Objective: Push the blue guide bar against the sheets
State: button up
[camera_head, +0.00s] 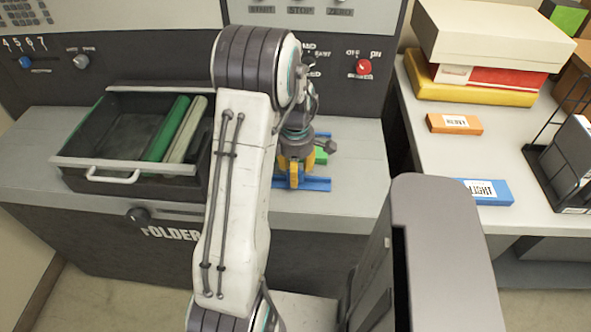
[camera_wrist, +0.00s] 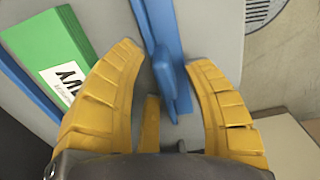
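The blue guide bar (camera_head: 316,185) lies on the grey worktop under my gripper (camera_head: 293,176). In the wrist view the guide bar (camera_wrist: 161,25) has an upright blue tab between my yellow fingers (camera_wrist: 164,58). The fingers are spread with gaps on both sides of the tab, so my gripper is open. The green sheets (camera_wrist: 45,40) with a white label lie left of the bar, with bare grey surface between them. In the head view a corner of the sheets (camera_head: 320,157) shows behind my gripper. My arm hides the rest.
A second blue strip (camera_wrist: 22,88) runs along the sheets' far side. A black open drawer (camera_head: 110,160) with green and pale rolls stands left of my arm. A side table (camera_head: 430,160) on the right holds boxes, an orange block (camera_head: 454,124) and a blue block (camera_head: 486,192).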

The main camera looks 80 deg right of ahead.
grip_shut()
